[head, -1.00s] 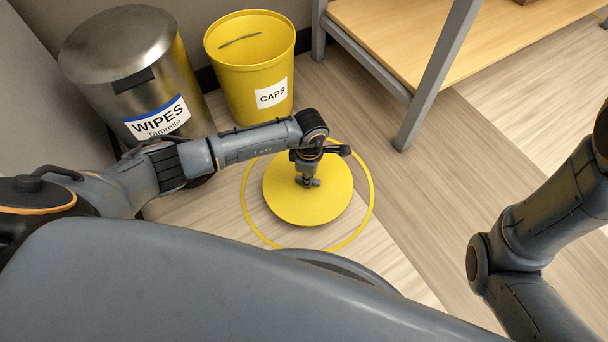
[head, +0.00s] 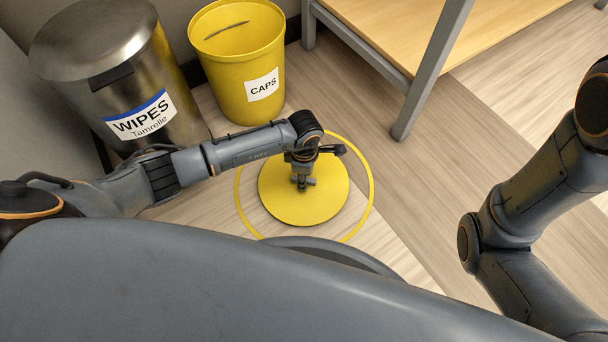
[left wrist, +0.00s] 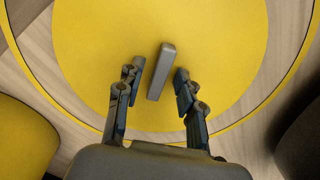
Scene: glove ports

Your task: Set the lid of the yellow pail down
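The lid (head: 320,205) is a flat yellow disc. It appears to lie flat on the floor, roughly centred inside a yellow ring (head: 371,196). In the left wrist view the lid (left wrist: 215,50) has a grey bar handle (left wrist: 160,72). My left gripper (head: 303,184) points down over the middle of the lid. In the left wrist view its fingers (left wrist: 157,88) are spread on both sides of the handle, with a visible gap to each side. The yellow pail (head: 225,75), labelled CAPS, stands open-topped behind the lid. My right arm shows at the right, but its gripper is out of frame.
A steel bin (head: 165,75) labelled WIPES stands left of the pail, against the wall. A wooden shelf (head: 400,35) with a grey leg (head: 430,75) stands at the back right. The floor right of the ring is clear.

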